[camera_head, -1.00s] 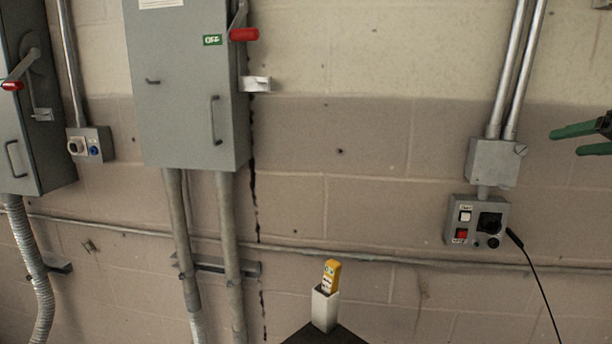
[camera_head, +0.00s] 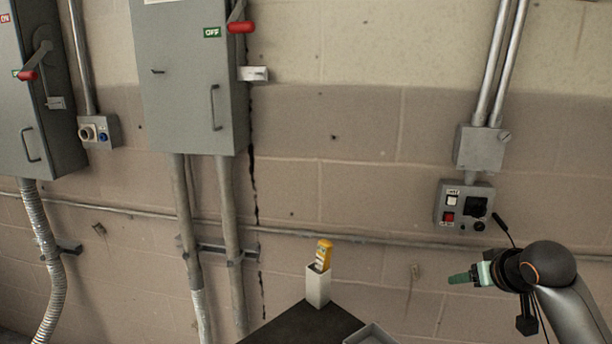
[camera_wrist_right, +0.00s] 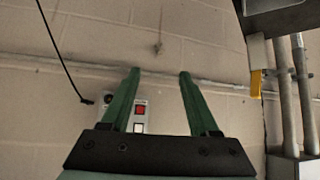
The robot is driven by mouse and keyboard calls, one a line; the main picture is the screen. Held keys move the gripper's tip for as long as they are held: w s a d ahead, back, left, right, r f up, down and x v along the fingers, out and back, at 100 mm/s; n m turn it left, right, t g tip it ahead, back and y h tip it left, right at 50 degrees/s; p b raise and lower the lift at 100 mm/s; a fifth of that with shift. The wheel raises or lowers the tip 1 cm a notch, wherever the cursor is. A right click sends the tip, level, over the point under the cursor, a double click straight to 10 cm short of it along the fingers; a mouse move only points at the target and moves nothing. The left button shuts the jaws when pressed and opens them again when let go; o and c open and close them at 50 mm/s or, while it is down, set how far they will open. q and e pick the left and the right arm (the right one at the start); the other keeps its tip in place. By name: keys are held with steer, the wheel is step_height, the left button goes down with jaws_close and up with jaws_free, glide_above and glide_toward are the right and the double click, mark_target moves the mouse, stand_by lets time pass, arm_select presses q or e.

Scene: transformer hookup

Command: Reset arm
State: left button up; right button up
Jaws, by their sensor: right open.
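My right gripper (camera_head: 466,277) is at the lower right of the head view, with green fingers pointing left. In the right wrist view its two green fingers (camera_wrist_right: 160,75) are apart with nothing between them. The small control box (camera_head: 463,207) with a white and a red button is on the wall above my right gripper; it also shows partly behind the fingers in the wrist view (camera_wrist_right: 140,116). A black cable (camera_head: 503,230) has its plug end at the box's right side; whether it is plugged in is unclear. My left gripper is not in view.
A yellow device (camera_head: 323,254) stands in a white holder (camera_head: 317,287) on a dark surface (camera_head: 300,326). Two grey switch cabinets (camera_head: 190,85) (camera_head: 30,110) with red-handled levers hang on the wall at left. A grey tray edge (camera_head: 370,335) shows at the bottom. Wall space between is free.

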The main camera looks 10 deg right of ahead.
steer(key=s+a+f+n+g, duration=0.2)
steer(key=s+a+f, duration=0.35)
steer(key=f, duration=0.45)
steer(key=s+a+f+g, duration=0.1)
steer(key=s+a+f, duration=0.35)
steer(key=s, duration=0.45)
steer(key=s+a+f+n+g+y, duration=0.1)
steer(key=s+a+f, duration=0.2)
steer(key=s+f, duration=0.35)
steer(key=s+a+f+g, duration=0.2)
steer(key=s+a+f, duration=0.15)
steer(key=s, duration=0.65)
steer(key=w+a+f+t+y, duration=0.2)
steer(key=w+a+f+t, duration=0.2)
steer(key=f, duration=0.5)
steer(key=shift+a+f+t+y, duration=0.35)
steer(key=shift+a+t, duration=0.1)
steer(key=shift+t, duration=0.55)
steer(key=shift+w, duration=0.15)
steer(key=shift+c, duration=0.2)
